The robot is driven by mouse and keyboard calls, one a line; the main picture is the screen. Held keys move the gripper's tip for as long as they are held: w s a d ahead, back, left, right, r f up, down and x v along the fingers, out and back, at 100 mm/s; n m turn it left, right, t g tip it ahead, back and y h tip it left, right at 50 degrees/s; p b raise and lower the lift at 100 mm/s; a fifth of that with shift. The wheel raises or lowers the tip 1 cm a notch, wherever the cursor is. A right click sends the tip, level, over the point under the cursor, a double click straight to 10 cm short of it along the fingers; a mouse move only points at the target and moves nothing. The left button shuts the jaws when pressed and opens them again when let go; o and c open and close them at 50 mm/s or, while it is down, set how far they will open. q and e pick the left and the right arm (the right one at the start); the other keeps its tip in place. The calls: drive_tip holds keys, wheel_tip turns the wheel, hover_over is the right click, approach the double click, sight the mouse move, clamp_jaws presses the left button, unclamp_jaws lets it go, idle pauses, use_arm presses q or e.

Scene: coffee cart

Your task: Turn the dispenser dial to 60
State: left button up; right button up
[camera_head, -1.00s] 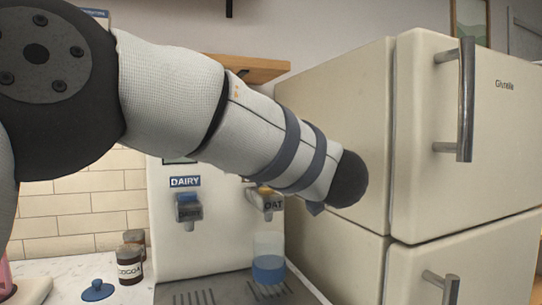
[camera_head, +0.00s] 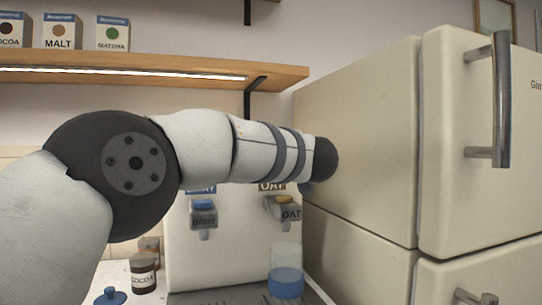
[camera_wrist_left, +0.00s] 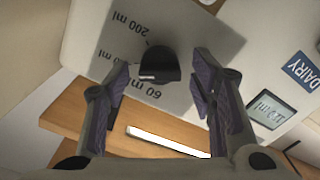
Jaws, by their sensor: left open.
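In the left wrist view a black dial knob (camera_wrist_left: 160,63) sits on a grey plate (camera_wrist_left: 185,95) on the dispenser. Its short white mark is at its lower left edge. The labels 200 ml and 60 ml show upside down on the plate; the 60 ml label lies just below the knob. My left gripper (camera_wrist_left: 161,72) is open, with one finger on each side of the knob and gaps on both sides. In the head view the white dispenser (camera_head: 235,255) stands behind my left arm, which hides the dial. My right gripper is not in view.
The dispenser has a dairy tap (camera_head: 203,217) and an oat tap (camera_head: 285,209). A cup with a blue lower part (camera_head: 286,283) stands under the oat tap. A cream fridge (camera_head: 365,140) is close on the right. A wooden shelf (camera_head: 150,68) runs above. A cocoa jar (camera_head: 143,277) stands left.

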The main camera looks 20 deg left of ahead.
use_arm(q)
drive_tip(key=c, duration=1.1)
drive_tip(key=shift+c, duration=0.2)
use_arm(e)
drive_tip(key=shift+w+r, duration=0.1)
use_arm(q)
drive_tip(key=shift+f+n+p, duration=0.1)
drive_tip(key=shift+n+p, duration=0.7)
drive_tip(key=shift+n, duration=5)
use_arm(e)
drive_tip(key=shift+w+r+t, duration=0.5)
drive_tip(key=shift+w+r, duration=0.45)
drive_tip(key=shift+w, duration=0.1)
use_arm(q)
drive_tip(key=shift+n, duration=0.3)
